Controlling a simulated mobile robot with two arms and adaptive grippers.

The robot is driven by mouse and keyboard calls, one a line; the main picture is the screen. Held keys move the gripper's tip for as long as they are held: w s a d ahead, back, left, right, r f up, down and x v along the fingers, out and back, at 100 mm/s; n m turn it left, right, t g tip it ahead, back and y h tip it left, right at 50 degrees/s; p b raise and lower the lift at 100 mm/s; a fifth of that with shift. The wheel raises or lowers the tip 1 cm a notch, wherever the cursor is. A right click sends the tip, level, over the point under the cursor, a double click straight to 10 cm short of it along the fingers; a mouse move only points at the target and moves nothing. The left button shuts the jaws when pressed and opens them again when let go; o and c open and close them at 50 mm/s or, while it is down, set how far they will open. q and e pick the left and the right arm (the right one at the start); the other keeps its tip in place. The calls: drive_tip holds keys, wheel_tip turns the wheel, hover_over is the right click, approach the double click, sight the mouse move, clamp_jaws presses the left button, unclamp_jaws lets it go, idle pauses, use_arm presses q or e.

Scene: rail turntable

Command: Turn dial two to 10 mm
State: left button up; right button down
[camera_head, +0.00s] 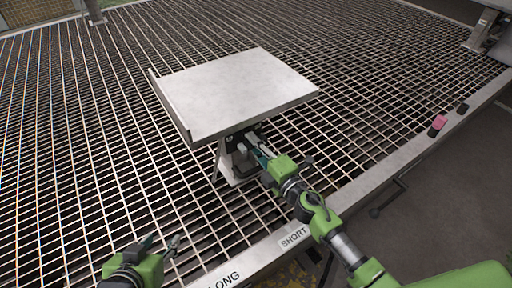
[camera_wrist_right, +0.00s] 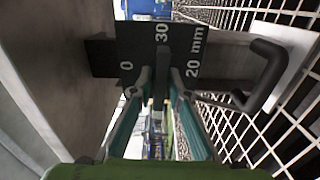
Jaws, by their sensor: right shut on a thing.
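In the head view the dial's black plate (camera_head: 231,142) sits under the front edge of a pale tilted plate. The right wrist view shows this plate (camera_wrist_right: 111,57) close up, with white marks 0, 30 and 20 mm. No 10 mark is visible; the lower part of the dial is hidden by my gripper. My right gripper (camera_wrist_right: 161,84), also in the head view (camera_head: 257,150), is shut on a dark upright dial knob (camera_wrist_right: 160,92) between its fingertips. Where the knob points is unclear. My left gripper (camera_head: 163,242) is open and empty over the grating, at lower left.
The pale plate (camera_head: 240,90) overhangs the dial on a stand. A bent black handle (camera_wrist_right: 262,75) is right of the dial in the wrist view. Metal grating (camera_head: 90,130) surrounds the stand. The front rail carries a SHORT label (camera_head: 294,238) and a pink-and-black item (camera_head: 438,123).

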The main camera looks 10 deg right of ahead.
drive_tip(key=c, duration=2)
unclamp_jaws()
drive_tip(key=shift+f, duration=0.1)
use_arm(q)
drive_tip(key=shift+w+r, duration=0.15)
use_arm(e)
drive_tip(key=o, duration=1.1)
use_arm(q)
drive_tip(key=shift+w+d+r+t, duration=0.25)
drive_tip(key=shift+w+r+t, duration=0.1)
drive_tip(key=shift+w+r, duration=0.15)
drive_tip(key=shift+w+d+r+t, duration=0.2)
drive_tip(key=shift+w+r+t, duration=0.2)
drive_tip(key=shift+w, duration=0.15)
use_arm(e)
drive_tip(key=v, duration=0.9)
use_arm(q)
drive_tip(key=shift+s+f, duration=0.2)
drive_tip(key=shift+s, duration=0.05)
